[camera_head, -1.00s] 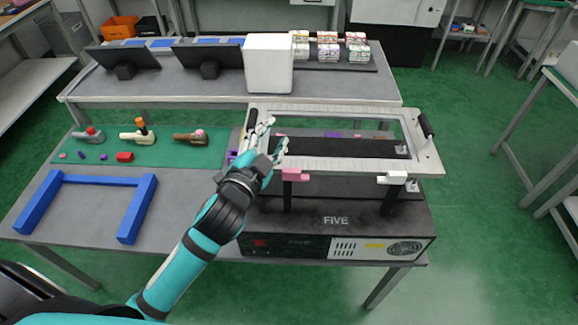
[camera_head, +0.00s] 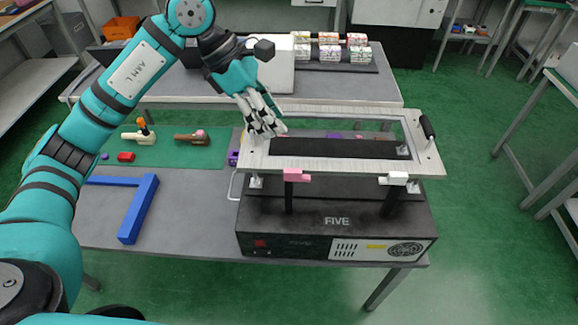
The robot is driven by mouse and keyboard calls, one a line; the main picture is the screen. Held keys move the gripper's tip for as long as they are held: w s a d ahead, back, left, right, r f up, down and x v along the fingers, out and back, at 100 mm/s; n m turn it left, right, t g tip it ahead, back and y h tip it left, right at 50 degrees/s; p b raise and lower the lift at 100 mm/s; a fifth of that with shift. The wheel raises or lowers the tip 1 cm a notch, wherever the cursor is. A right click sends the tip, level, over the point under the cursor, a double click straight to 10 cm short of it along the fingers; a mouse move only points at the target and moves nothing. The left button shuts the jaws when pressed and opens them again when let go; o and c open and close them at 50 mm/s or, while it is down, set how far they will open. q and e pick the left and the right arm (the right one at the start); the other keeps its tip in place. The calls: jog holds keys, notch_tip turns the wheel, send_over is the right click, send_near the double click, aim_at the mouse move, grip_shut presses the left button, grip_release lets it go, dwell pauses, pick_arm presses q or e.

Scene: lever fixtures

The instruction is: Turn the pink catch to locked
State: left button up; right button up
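The pink catch (camera_head: 296,175) sits at the front edge of the pale metal frame (camera_head: 350,165), left of the middle. A white catch (camera_head: 393,179) sits on the same edge further right. The frame lies raised on posts above a black box marked FIVE (camera_head: 335,230). My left gripper (camera_head: 266,131) points down over the frame's left end, behind and left of the pink catch and apart from it. The frame's left black handle is hidden at the gripper. I cannot tell whether the fingers are open or touch the frame. My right gripper is out of view.
A black handle (camera_head: 427,126) stands at the frame's right end. A white block (camera_head: 278,72) stands behind. The space in front of the pink catch is clear.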

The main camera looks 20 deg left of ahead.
pick_arm(q)
jog(key=a+y, duration=0.1)
jog(key=a, duration=0.3)
jog(key=p, duration=0.4)
send_near(291, 170)
jog(key=shift+y, duration=0.3)
jog(key=x, duration=0.9)
jog(key=shift+d, duration=0.25)
jog(key=shift+r, duration=0.1)
grip_shut()
